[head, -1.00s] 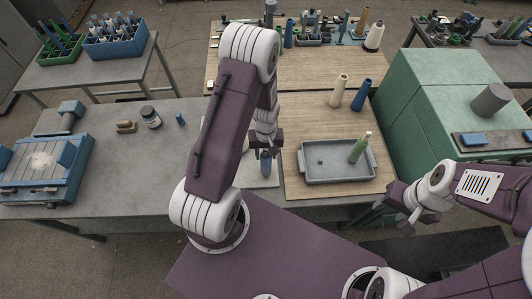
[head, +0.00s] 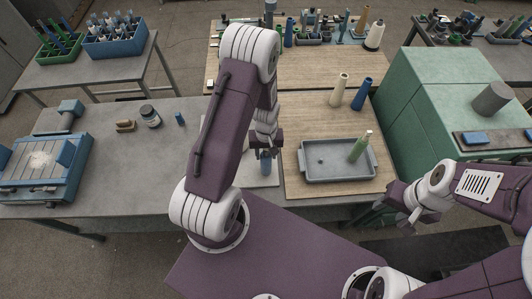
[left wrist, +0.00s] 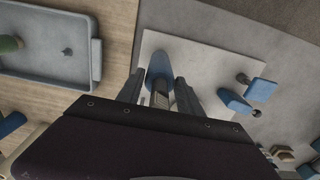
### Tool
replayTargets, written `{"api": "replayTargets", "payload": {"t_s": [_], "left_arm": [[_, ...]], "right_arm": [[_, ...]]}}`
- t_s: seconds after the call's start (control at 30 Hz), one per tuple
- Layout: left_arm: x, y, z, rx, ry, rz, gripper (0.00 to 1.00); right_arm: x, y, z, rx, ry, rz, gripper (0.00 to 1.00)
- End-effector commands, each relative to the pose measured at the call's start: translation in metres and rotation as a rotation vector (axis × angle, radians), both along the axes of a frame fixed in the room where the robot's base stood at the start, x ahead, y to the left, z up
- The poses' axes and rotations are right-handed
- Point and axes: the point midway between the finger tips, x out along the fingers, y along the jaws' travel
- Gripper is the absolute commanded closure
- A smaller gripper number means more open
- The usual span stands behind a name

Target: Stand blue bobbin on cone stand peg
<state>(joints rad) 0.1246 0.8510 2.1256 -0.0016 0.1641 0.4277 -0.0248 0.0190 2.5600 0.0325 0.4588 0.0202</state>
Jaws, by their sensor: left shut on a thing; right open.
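The blue bobbin (head: 265,167) is in the jaws of my left gripper (head: 266,154), over a pale plate (head: 268,182) on the grey table. In the left wrist view the blue bobbin (left wrist: 158,66) shows between the two fingers (left wrist: 160,95), with the pale plate (left wrist: 203,62) behind it. I cannot tell whether the bobbin touches the plate. No stand peg can be made out; my left arm and gripper hide much of the plate. My right gripper (head: 403,207) is open and empty at the right, away from the plate.
A grey tray (head: 312,174) with a green cone (head: 360,147) lies right of the plate. A cream cone (head: 339,90) and a dark blue cone (head: 362,94) stand behind it. A jar (head: 150,117) stands left of my arm.

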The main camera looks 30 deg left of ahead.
Motion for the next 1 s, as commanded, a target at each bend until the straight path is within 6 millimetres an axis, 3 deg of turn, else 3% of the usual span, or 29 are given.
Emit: {"api": "replayTargets", "payload": {"t_s": [0.17, 0.2, 0.27, 0.5, 0.6, 1.0], "left_arm": [[0.0001, 0.0000, 0.0000, 0.000, 0.000, 0.000, 0.89], [0.0001, 0.0000, 0.0000, 0.000, 0.000, 0.000, 0.46], [0.0001, 0.0000, 0.0000, 0.000, 0.000, 0.000, 0.32], [0.0000, 0.0000, 0.0000, 0.000, 0.000, 0.000, 0.32], [-0.0001, -0.0001, -0.0001, 0.000, 0.000, 0.000, 0.04], [0.0000, 0.0000, -0.0001, 0.000, 0.000, 0.000, 0.03]], "right_arm": [[0.0000, 0.0000, 0.0000, 0.000, 0.000, 0.000, 0.51], [0.0000, 0.0000, 0.0000, 0.000, 0.000, 0.000, 0.51], [0.0000, 0.0000, 0.0000, 0.000, 0.000, 0.000, 0.51], [0.0000, 0.0000, -0.0001, 0.000, 0.000, 0.000, 0.51], [0.0000, 0.0000, -0.0001, 0.000, 0.000, 0.000, 0.51], [0.0000, 0.0000, -0.0001, 0.000, 0.000, 0.000, 0.51]]}}
